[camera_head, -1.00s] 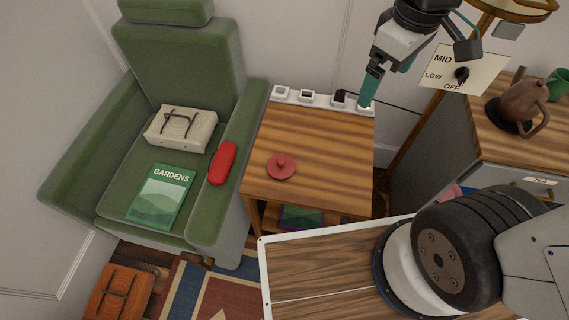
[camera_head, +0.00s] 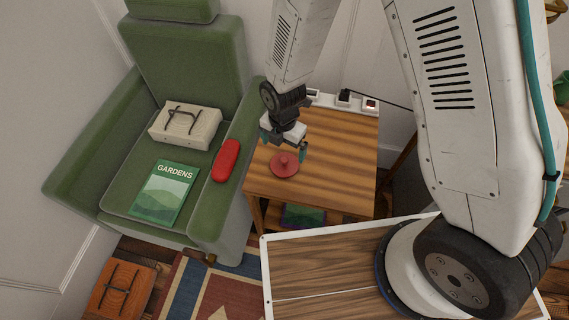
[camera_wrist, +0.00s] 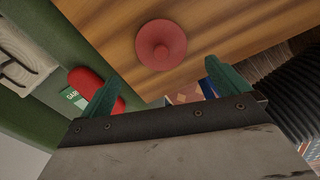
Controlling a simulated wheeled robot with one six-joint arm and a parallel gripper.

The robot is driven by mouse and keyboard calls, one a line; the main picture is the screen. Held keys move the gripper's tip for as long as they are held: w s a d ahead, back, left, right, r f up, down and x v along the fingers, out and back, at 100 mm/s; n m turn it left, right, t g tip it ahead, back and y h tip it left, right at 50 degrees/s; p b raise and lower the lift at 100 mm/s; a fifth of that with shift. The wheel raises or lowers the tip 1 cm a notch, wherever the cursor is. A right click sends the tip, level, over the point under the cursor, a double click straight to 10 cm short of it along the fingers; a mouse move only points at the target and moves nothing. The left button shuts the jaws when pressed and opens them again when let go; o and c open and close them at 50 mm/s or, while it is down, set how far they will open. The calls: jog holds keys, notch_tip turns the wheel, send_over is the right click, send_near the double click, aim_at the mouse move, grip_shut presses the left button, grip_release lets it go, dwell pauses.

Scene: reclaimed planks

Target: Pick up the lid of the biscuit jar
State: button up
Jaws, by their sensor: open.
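The red round lid (camera_head: 284,164) with a small knob lies on the striped wooden side table (camera_head: 340,150). In the wrist view the lid (camera_wrist: 161,45) sits beyond the fingertips, near the top middle, with nothing between it and the camera. My gripper (camera_head: 285,146) is open and empty, with teal fingers, just above and behind the lid in the head view. In the wrist view my gripper's fingers (camera_wrist: 165,85) are spread to either side below the lid. No jar body shows beneath the lid.
A green armchair (camera_head: 85,150) stands left of the table, holding a red case (camera_head: 227,161), a book (camera_head: 163,192) and a cream box (camera_head: 186,125). A power strip (camera_head: 330,100) runs along the table's back edge. The tabletop right of the lid is clear.

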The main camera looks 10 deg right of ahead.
aim_at(285, 159)
jog(key=f, duration=0.7)
jog(key=shift+w+d+f, duration=0.15)
jog(key=shift+d+f, duration=0.1)
jog(key=shift+f, duration=0.1)
jog(key=shift+c, duration=0.3)
jog(key=c, duration=0.9)
